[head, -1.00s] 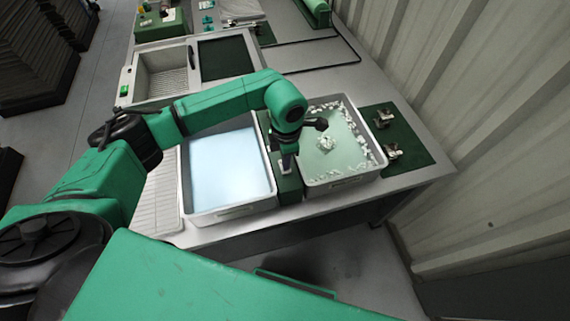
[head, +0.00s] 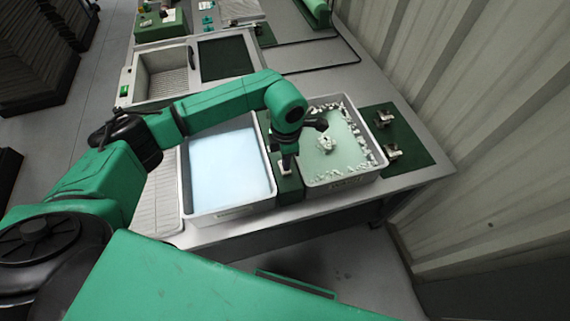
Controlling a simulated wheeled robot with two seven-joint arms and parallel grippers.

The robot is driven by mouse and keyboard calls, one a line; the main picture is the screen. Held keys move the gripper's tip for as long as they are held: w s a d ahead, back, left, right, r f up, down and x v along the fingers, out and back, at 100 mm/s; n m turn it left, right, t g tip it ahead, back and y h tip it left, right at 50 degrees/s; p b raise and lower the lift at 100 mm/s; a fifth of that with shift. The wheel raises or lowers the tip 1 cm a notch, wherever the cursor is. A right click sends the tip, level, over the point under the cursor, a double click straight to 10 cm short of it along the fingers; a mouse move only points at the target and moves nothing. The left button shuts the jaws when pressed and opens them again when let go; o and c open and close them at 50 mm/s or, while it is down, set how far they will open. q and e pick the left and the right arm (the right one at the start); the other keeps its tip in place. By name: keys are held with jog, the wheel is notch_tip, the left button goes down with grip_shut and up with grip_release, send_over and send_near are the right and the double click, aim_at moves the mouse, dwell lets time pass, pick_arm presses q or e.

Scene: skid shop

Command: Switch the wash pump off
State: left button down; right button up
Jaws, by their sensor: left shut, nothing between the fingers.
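My left gripper (head: 287,164) is shut and empty. It points down over the green strip (head: 290,190) between the two tubs. Whether it touches the strip cannot be told. The right tub (head: 340,182) holds pale green water with white bits along its edges and a white clump (head: 325,143) near its middle. The left tub (head: 232,212) holds pale bluish, smooth liquid. No pump switch can be made out clearly; my gripper and wrist hide part of the strip. My right gripper is not in view.
A dark green mat (head: 408,148) with small metal parts (head: 390,152) lies right of the tubs, near the ribbed wall (head: 470,130). A sink (head: 163,75) with a green button (head: 124,91) at its side stands farther back. A ribbed drainboard (head: 160,200) lies at left.

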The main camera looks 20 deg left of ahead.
pick_arm(q)
jog(key=shift+f+b, duration=0.9)
jog(key=shift+f, duration=0.1)
dwell(0.8)
jog(key=shift+r, duration=0.15)
jog(key=shift+r+p, duration=2.1)
jog(key=shift+r, duration=1.35)
jog(key=shift+f, duration=0.1)
